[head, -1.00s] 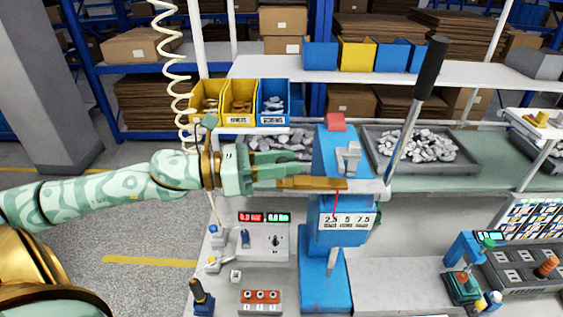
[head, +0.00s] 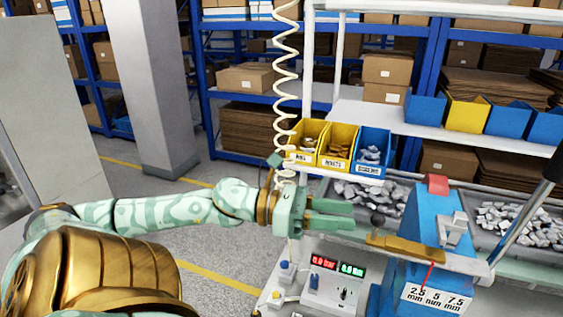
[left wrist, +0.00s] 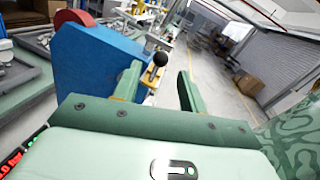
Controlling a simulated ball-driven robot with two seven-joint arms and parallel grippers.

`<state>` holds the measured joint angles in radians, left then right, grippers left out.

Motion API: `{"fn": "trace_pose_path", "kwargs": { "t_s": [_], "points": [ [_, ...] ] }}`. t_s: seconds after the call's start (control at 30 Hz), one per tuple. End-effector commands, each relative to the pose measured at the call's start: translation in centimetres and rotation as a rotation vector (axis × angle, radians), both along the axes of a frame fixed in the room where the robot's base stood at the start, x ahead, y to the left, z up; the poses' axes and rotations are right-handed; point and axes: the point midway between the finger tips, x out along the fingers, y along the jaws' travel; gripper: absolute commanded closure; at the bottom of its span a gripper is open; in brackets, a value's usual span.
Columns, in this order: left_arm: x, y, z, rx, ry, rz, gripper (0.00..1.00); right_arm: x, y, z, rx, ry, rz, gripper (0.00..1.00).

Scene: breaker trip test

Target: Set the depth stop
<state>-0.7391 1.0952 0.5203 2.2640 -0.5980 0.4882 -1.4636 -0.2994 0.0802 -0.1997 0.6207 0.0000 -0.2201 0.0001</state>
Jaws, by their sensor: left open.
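The blue press (head: 412,225) stands at the right in the head view. A brass bar (head: 405,247) crosses its front, with a black ball knob (head: 377,219) at the bar's left end. A red pointer (head: 429,277) hangs over the white scale plate (head: 435,297) marked 2.5, 5 and 7.5 mm, near the 2.5 side. My left gripper (head: 350,216) is open and empty, just left of the knob. In the left wrist view the knob (left wrist: 160,59) shows beyond and between the open fingers (left wrist: 160,72). My right gripper is out of view.
Yellow and blue bins (head: 338,146) stand behind my gripper. A tray of grey parts (head: 372,198) lies behind the press. A box with red and green displays (head: 335,280) sits in front. The press's long lever (head: 527,222) rises at the right.

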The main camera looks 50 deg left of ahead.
Motion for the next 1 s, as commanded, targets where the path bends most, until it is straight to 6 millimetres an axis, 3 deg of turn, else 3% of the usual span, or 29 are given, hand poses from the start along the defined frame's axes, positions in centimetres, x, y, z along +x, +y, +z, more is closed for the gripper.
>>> {"fn": "trace_pose_path", "kwargs": {
  "t_s": [0.2,0.4,1.0],
  "points": [
    [-3.9,4.5,-0.5,-0.001,0.002,0.009,0.58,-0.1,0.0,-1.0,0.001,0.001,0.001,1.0],
    [-6.0,6.8,-0.3,0.0,0.0,0.006,0.58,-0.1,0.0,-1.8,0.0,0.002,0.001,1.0],
    [-6.6,7.4,-0.1,0.0,0.0,0.003,0.58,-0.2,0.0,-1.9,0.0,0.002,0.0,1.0]
  ]
}}
